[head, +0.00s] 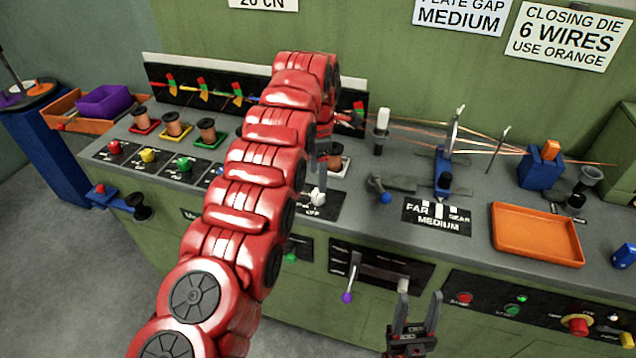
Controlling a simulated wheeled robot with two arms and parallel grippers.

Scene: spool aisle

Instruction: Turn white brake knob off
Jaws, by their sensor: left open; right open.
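The white brake knob (318,197) stands on a dark plate on the bench top, with a partly readable label in front of it. My red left arm crosses the picture and hides the area left of the knob. My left gripper (322,170) is open and points down just above the knob, partly hidden by the arm. I cannot tell if its fingers touch the knob. My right gripper (413,322) is open and empty in front of the bench, low in the picture.
Red (114,148), yellow (148,156) and green (184,164) knobs line the bench at left, with spools behind them. A blue-tipped lever (385,196) stands right of the white knob. An orange tray (537,236) lies further right. A purple-tipped lever (349,291) hangs on the front panel.

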